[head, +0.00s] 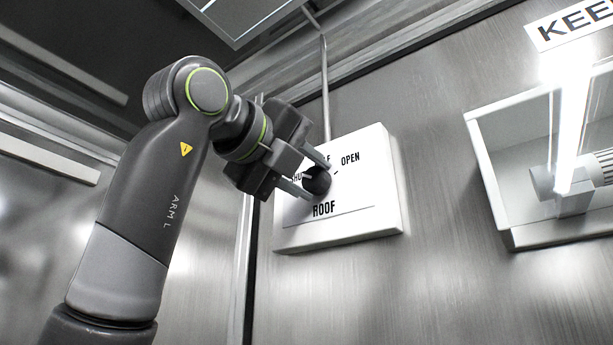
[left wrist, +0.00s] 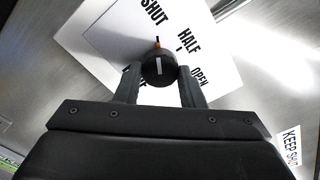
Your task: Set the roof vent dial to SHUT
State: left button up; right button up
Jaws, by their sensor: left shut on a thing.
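The roof vent dial is a round black knob (head: 316,181) on a white panel (head: 368,218) marked ROOF, with SHUT, HALF and OPEN around it. My left gripper (head: 318,180) is shut on the knob, one finger on each side. In the left wrist view the knob (left wrist: 159,70) sits between the two fingers. Its white line and orange tip point up, at the tick below the word SHUT (left wrist: 155,11). HALF (left wrist: 190,46) and OPEN (left wrist: 200,78) lie to the right of that tick. In the head view the fingers partly cover SHUT and HALF. My right gripper is not in view.
The panel is on a brushed metal wall (head: 440,150). A sign starting KEE (head: 575,22) hangs above. A thin pipe (head: 325,90) runs up from the panel.

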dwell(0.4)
pick_arm(q)
jog(key=o, duration=1)
jog(key=shift+s+a, duration=0.1)
jog(key=shift+s+a+f+b, duration=0.1)
jog(key=shift+s+a+b, duration=0.1)
jog(key=shift+s+b, duration=0.15)
jog(key=b+v, duration=0.5)
jog(key=v, duration=1.1)
jog(key=shift+s+a+b, duration=0.15)
jog(key=shift+b, duration=0.15)
